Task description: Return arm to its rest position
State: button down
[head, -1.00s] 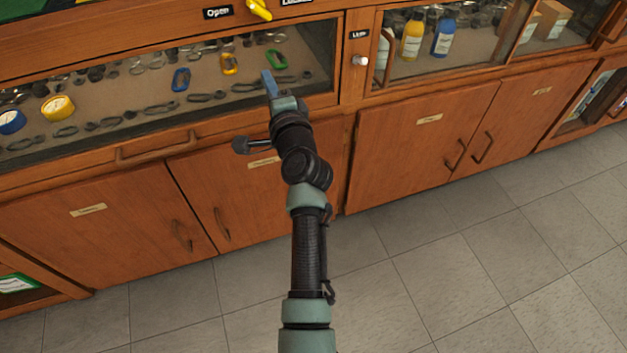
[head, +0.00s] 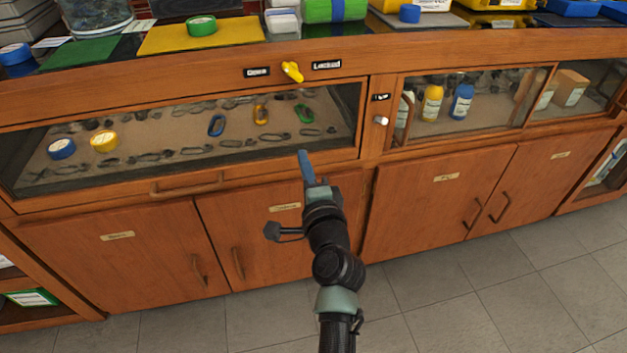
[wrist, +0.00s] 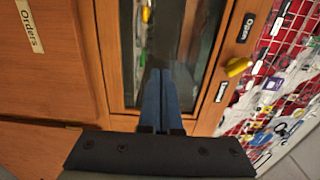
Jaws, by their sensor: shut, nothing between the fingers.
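My gripper (head: 304,160) is in the head view, in front of the wooden cabinet (head: 330,62), near the lower right of the left glass display. Its blue fingers are together and hold nothing. In the wrist view my gripper (wrist: 162,85) shows its two blue fingers side by side, pointing toward the glass and its wooden frame. I cannot tell how far the fingertips are from the cabinet. My arm reaches up from the bottom of the head view.
A yellow knob (head: 292,71) sits between two black labels above the glass drawer (head: 180,187). A sliding-door knob (head: 381,120) sits to the right. Cupboard doors (head: 120,255) lie below. The tiled floor (head: 480,290) is clear. Trays and tape lie on the top.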

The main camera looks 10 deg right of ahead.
jog(key=shift+s+r+p, duration=0.1)
jog(key=shift+s+p, duration=0.4)
jog(key=shift+s, duration=2.2)
jog(key=s+a+r+n+t+y, duration=0.15)
jog(key=r+n, duration=0.25)
jog(key=r, duration=0.5)
jog(key=a+r+n+t, duration=0.1)
jog(key=a+r+n, duration=0.2)
jog(key=r, duration=0.5)
jog(key=s+a+r+n+t+y, duration=0.1)
jog(key=a+r+n+t, duration=0.2)
jog(key=r, duration=0.6)
jog(key=s+a+r+n+t+h+p, duration=0.15)
jog(key=s+r+n, duration=0.25)
jog(key=s+r, duration=0.6)
jog(key=s+a+r+n+t+h, duration=0.15)
jog(key=s+r+n, duration=0.35)
jog(key=r, duration=0.8)
notch_tip(320, 180, up, 34)
jog(key=m+p, duration=0.1)
jog(key=p, duration=3.4)
jog(key=shift+s+t, duration=0.3)
jog(key=shift+t, duration=0.15)
jog(key=shift+r+y, duration=0.1)
jog(key=shift+y, duration=0.15)
